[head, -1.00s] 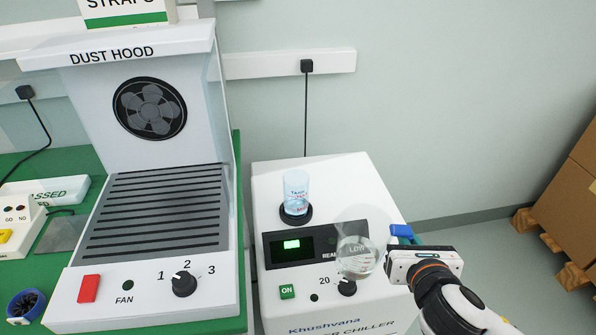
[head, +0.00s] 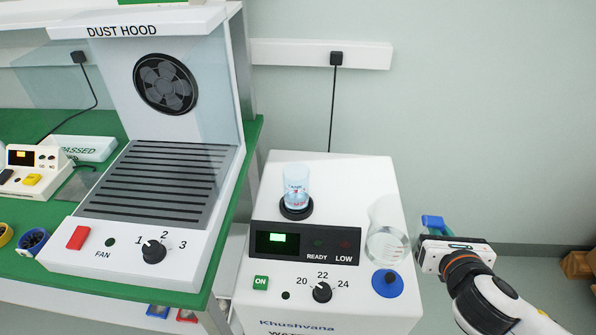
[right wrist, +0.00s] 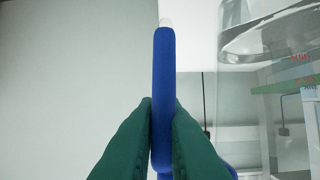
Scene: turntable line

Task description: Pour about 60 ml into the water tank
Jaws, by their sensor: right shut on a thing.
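The water tank (head: 297,186) is a clear cylinder with red and blue marks, upright in a black ring on top of the white chiller (head: 345,180). My right gripper (head: 424,247) is shut on the blue handle (head: 432,222) of a clear jug (head: 388,240). The jug holds some clear liquid low down and is right of the tank, apart from it, by the chiller's right side. In the right wrist view green fingertips (right wrist: 161,110) clasp the blue handle (right wrist: 163,80), and the clear jug wall (right wrist: 240,75) is at the right. My left gripper is not in view.
The chiller has a display (head: 278,241), a green ON button (head: 261,282) and a dial (head: 322,292). The dust hood (head: 185,120) stands left of the chiller.

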